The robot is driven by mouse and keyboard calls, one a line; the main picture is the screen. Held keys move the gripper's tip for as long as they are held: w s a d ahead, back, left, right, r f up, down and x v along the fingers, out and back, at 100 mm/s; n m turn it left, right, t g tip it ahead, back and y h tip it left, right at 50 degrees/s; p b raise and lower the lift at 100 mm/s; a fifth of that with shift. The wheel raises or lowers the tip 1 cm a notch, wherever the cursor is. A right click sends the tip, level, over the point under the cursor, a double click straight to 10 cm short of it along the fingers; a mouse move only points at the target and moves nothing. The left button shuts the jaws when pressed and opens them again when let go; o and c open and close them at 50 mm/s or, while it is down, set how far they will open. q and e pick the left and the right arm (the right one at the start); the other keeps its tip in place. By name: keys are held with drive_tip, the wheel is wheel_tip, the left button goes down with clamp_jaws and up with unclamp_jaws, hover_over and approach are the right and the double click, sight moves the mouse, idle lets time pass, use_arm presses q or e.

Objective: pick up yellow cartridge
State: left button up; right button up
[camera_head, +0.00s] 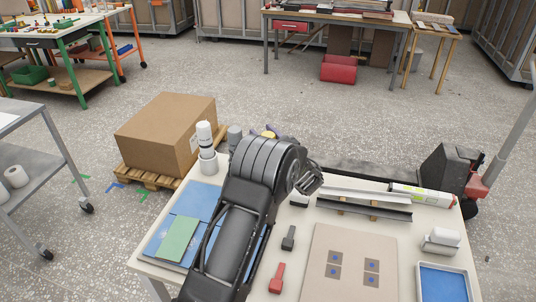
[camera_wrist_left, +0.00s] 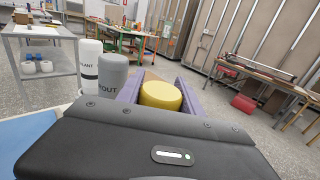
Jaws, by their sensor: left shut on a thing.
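The yellow cartridge (camera_wrist_left: 160,96) shows its round top between the two purple fingers of my left gripper (camera_wrist_left: 160,90), which is shut on it. In the head view a small bit of the yellow cartridge (camera_head: 268,134) shows beyond my left wrist; the rest is hidden by my arm. A grey cartridge marked GROUT (camera_wrist_left: 112,76) stands just left of the fingers. A white SEALANT cartridge (camera_wrist_left: 90,66) stands left of that, and upright in the head view (camera_head: 205,135). Whether the yellow cartridge touches the table is hidden. My right gripper is not in view.
The white table holds a blue mat (camera_head: 202,197) with a green pad (camera_head: 177,238), a beige board (camera_head: 322,250), a metal channel (camera_head: 365,207), a white tube (camera_head: 422,198) and a blue tray (camera_head: 443,284). A cardboard box (camera_head: 165,132) on a pallet stands behind.

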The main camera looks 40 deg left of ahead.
use_arm(q)
clamp_jaws()
drive_tip(key=shift+r, duration=0.15)
wheel_tip(320, 180, up, 10)
drive_tip(key=b, duration=0.2)
idle(0.6)
drive_tip(key=shift+a, duration=0.1)
idle(0.4)
